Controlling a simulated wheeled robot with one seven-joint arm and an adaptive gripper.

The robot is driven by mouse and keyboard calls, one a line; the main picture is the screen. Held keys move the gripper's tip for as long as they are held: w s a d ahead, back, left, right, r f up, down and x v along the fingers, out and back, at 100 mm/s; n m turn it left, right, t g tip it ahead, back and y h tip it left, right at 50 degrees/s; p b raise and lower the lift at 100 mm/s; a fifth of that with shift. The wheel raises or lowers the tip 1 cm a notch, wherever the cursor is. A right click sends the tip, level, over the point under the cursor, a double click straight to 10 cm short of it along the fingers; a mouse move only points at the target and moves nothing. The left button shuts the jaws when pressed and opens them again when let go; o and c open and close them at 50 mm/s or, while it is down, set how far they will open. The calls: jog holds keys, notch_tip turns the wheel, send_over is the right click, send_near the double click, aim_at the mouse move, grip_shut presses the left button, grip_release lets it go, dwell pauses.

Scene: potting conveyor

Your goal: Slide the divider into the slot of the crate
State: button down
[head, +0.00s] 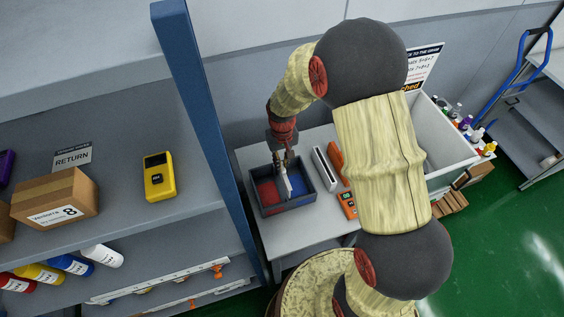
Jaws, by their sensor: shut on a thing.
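The crate (268,214) is a small dark grey open box on the light table. Its floor shows a red part on the left and a blue part on the right. The divider (285,186) is a thin white panel standing roughly upright between the two coloured parts. My gripper (284,166) points down over the crate and is shut on the divider's upper part. The slot itself is not clear at this size, and I cannot tell how deep the divider sits.
A white and dark slotted block (325,168), an orange-brown bar (338,158) and an orange meter (347,205) lie right of the crate. A blue post (205,120) and grey shelves stand left. A white bin (447,135) is at right.

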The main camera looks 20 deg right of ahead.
jog(key=shift+f+b, duration=2.6)
jog(key=shift+f, duration=1.4)
jog(key=c, duration=1.7)
grip_release()
jog(key=shift+c, duration=0.2)
notch_tip(320, 180, up, 12)
